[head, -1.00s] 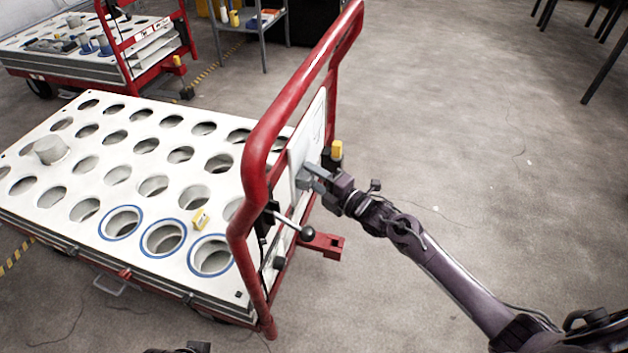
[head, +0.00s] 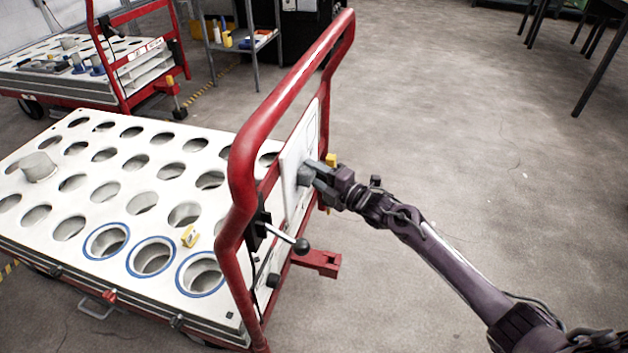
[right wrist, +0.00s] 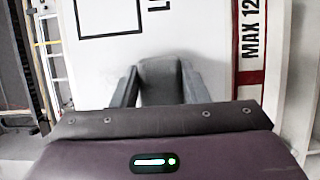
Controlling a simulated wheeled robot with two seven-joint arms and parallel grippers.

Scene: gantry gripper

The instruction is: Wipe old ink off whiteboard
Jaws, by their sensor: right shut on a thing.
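The whiteboard (head: 297,152) is a white panel mounted upright on the red handle frame of the near cart. In the right wrist view the whiteboard (right wrist: 92,68) shows a black outlined box and part of black lettering. My right gripper (head: 308,172) is at the board's face, coming from the right. In the right wrist view my right gripper (right wrist: 155,85) is shut on a grey block (right wrist: 158,78), which looks like an eraser. The block is at the board, but its contact face is hidden. My left gripper is not in view.
The near cart has a white top (head: 105,215) with round holes and a red push frame (head: 240,170). A black-knobbed lever (head: 300,245) sticks out below the board. A yellow item (head: 331,159) is just behind my gripper. The floor at right is open.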

